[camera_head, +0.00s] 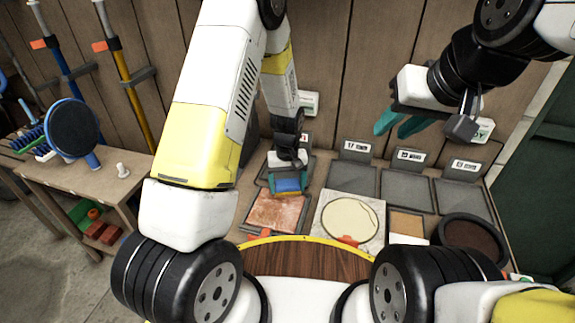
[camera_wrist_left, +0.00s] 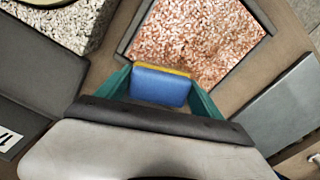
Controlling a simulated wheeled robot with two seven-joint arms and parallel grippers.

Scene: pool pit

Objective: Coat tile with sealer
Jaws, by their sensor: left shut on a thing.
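A reddish speckled tile (camera_head: 277,212) lies in a dark tray on the bench; it also fills the top of the left wrist view (camera_wrist_left: 195,45). My left gripper (camera_head: 288,190) is shut on a blue block with a yellow edge, likely an applicator pad (camera_wrist_left: 160,86). The pad is at the tile's far edge in the head view; whether it touches the tile I cannot tell. A round cream-coloured dish (camera_head: 349,219) sits on a pale speckled slab to the right of the tile; its contents are unclear. My right gripper (camera_head: 391,132) is open and empty above the bench's back right.
Several empty grey trays with number tags, such as one tagged 17 (camera_head: 352,180), line the back of the bench. A dark round bowl (camera_head: 470,236) stands at the right. A side table (camera_head: 100,175) with a round blue-rimmed paddle (camera_head: 75,128) is at the left. A wooden wall closes the back.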

